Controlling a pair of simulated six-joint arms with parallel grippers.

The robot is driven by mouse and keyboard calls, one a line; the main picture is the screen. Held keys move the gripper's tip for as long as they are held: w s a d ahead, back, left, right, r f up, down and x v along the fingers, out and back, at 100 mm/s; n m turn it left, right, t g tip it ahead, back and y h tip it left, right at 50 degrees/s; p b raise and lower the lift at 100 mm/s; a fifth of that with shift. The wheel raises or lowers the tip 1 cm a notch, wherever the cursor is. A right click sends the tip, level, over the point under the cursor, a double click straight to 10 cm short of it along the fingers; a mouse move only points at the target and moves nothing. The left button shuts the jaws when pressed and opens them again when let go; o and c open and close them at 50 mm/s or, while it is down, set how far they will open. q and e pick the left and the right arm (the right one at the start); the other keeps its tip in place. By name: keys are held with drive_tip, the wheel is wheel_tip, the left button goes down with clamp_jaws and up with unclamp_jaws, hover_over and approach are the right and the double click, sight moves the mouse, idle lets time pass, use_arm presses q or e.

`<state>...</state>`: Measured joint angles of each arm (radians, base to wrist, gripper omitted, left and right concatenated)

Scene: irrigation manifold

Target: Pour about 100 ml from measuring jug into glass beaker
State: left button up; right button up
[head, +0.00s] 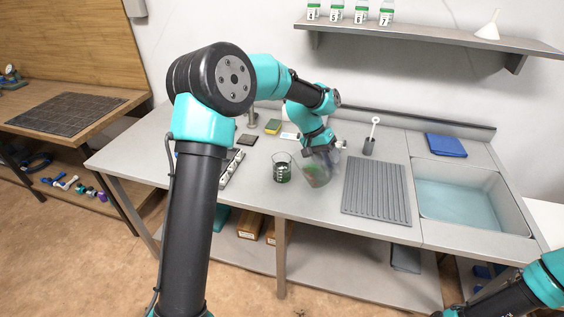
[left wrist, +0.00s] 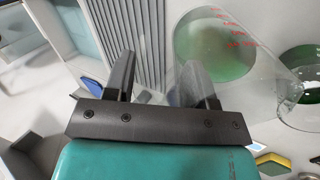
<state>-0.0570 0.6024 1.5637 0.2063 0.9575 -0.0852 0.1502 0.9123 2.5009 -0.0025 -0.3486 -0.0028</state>
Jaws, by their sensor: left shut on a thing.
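The clear measuring jug (head: 318,174) is in my left gripper (head: 319,150), just right of the glass beaker in the head view. The left wrist view shows the jug (left wrist: 215,45) with red marks and green liquid inside. My left gripper (left wrist: 158,85) is shut on its see-through side or handle; I cannot tell which. The glass beaker (head: 282,172) stands upright on the bench with white marks and dark green contents low in it. It also shows at the right of the left wrist view (left wrist: 304,90). I cannot tell the jug's exact tilt. My right gripper is out of view.
A ribbed grey drain mat (head: 376,192) lies right of the jug, before a sink (head: 458,203) of water. A brush in a holder (head: 370,144) stands behind. A yellow-green sponge (head: 273,127) lies at the back. A blue cloth (head: 446,145) lies behind the sink.

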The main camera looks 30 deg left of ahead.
sight(338, 168)
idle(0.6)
use_arm(q)
drive_tip(key=shift+d+f+y, duration=0.4)
drive_tip(key=shift+d+f, duration=0.15)
drive_tip(key=shift+d+f+y+b, duration=0.15)
drive_tip(key=shift+d+f+y, duration=0.1)
drive_tip(key=shift+d+y, duration=0.2)
drive_tip(key=shift+d+f+y+b, duration=0.15)
drive_tip(key=shift+d+f+y, duration=0.05)
drive_tip(key=shift+d+y, duration=0.2)
drive_tip(key=shift+w+d+f+y+b, duration=0.1)
drive_tip(key=shift+d+f+y+b, duration=0.25)
drive_tip(key=shift+d+f+y, duration=0.35)
drive_tip(key=shift+d+f+y+b, duration=0.4)
drive_tip(key=shift+d+f+y, duration=0.5)
drive_tip(key=shift+y, duration=0.45)
drive_tip(key=shift+r, duration=0.1)
